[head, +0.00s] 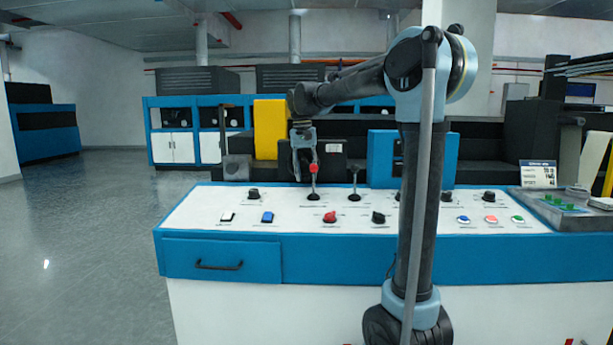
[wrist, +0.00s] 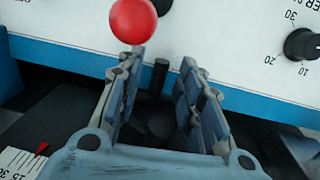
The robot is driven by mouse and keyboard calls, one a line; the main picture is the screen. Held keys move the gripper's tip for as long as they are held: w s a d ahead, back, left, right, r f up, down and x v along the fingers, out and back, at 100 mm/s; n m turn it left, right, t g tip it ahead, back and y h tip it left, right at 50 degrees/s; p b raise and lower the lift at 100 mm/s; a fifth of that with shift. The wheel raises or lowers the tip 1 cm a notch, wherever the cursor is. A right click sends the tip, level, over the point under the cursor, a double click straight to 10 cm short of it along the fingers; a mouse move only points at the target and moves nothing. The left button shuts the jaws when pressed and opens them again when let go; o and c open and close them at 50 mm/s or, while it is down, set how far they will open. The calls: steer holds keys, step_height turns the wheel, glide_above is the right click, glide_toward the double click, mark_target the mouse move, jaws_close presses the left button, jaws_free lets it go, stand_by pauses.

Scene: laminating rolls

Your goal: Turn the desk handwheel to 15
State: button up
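In the wrist view a black upright handle (wrist: 159,76) stands between the fingers of my gripper (wrist: 160,75), with gaps visible on both sides. It appears to be the handwheel's handle; the wheel itself is mostly hidden by the gripper. A white scale (wrist: 20,163) with the numbers 15 and 30 and a red pointer (wrist: 41,148) shows at lower left, cut off by the frame; I cannot tell the exact reading. In the head view my gripper (head: 303,150) points down behind the desk's controls, and I cannot make out the handwheel there.
A lever with a red ball knob (head: 313,168) stands close to my gripper; the red ball (wrist: 134,20) is close to the left finger in the wrist view. A black-knobbed lever (head: 355,171) is to its right. Other knobs and buttons cover the white desk top (head: 200,205).

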steer(key=shift+f, duration=0.25)
jaws_close()
steer(key=shift+a+y, duration=0.15)
steer(key=shift+y, duration=0.85)
steer(key=shift+a+y, duration=0.2)
steer(key=shift+y, duration=0.3)
jaws_free()
